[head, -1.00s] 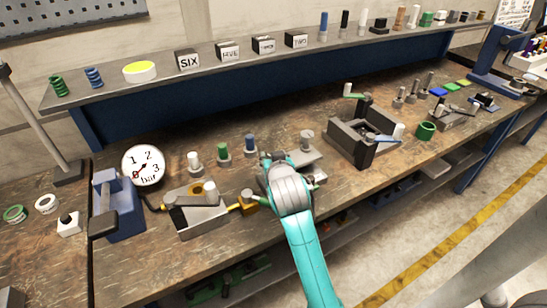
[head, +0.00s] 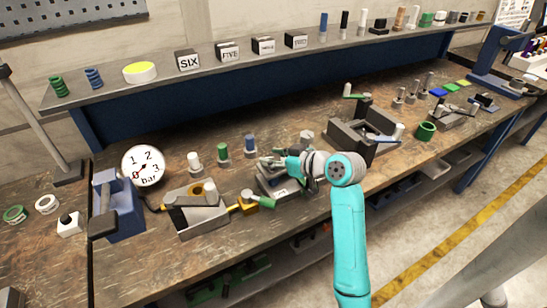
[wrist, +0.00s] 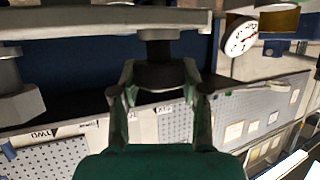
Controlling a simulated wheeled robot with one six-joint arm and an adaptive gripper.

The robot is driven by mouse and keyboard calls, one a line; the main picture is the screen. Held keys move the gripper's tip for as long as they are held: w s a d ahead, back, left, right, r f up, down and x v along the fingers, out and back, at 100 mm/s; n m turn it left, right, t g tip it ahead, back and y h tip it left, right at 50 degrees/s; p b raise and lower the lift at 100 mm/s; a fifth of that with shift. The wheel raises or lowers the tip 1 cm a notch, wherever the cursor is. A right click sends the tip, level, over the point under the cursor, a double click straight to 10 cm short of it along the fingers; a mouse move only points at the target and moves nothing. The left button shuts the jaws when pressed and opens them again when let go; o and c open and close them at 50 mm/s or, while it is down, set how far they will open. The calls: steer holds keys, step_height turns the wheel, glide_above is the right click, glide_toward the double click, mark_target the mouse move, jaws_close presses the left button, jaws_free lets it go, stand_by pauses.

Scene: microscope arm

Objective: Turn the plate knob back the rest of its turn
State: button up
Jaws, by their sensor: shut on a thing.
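The plate knob (wrist: 160,74) is a dark round knob on a short shaft. In the wrist view it sits between the two fingers of my gripper (wrist: 158,84), which is shut on it. A pale grey plate (wrist: 90,20) crosses the top of that view beside the shaft. In the head view my gripper (head: 276,161) reaches in from the right over the grey device on the bench, and its wrist hides part of the device. The knob itself is hard to make out there.
A green-handled brass valve (head: 262,201) stands just left of the device, and a pressure gauge (head: 143,165) is farther left. Capped posts (head: 250,147) stand behind. A dark fixture (head: 362,138) is close on the right. The bench front is mostly clear.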

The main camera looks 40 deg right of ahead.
steer(key=shift+f+n+y, duration=0.25)
steer(key=shift+n+y, duration=0.05)
steer(key=shift+y, duration=0.2)
steer(key=o, duration=1.2)
steer(key=shift+c, duration=0.2)
steer(key=shift+r, duration=0.1)
steer(key=v, duration=1.2)
steer(key=shift+r, duration=0.15)
steer(key=shift+w, duration=0.1)
